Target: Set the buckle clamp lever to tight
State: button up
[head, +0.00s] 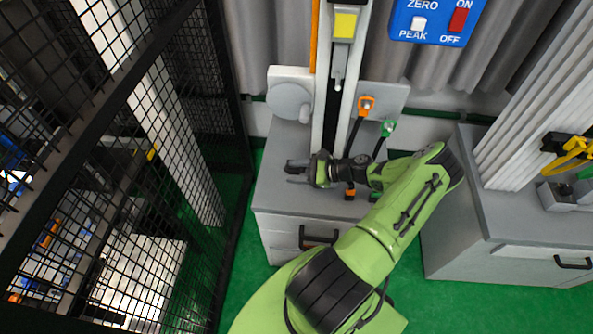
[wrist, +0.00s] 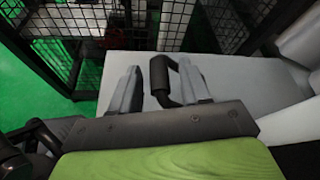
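My gripper (head: 296,172) is low over the grey cabinet top at the foot of the drop tower, with its fingers pointing left in the head view. In the wrist view my gripper (wrist: 158,88) has its two grey fingers apart. A black bent handle, which looks like the clamp lever (wrist: 161,82), stands between them, closer to the right finger. A gap shows on its left; I cannot tell whether it touches the right finger. In the head view the lever is not clearly distinguishable at the gripper. The buckle and the lever's base are hidden.
The cabinet top (wrist: 235,78) is mostly bare around the fingers. A black mesh cage (head: 185,100) stands to the left. The tower column (head: 331,110) rises behind my gripper. Orange (head: 366,105) and green (head: 387,129) connectors sit to its right. A second cabinet (head: 510,213) is farther right.

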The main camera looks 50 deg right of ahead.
jog(key=v, duration=1.5)
jog(key=shift+s+d, duration=0.15)
jog(key=shift+s, duration=0.2)
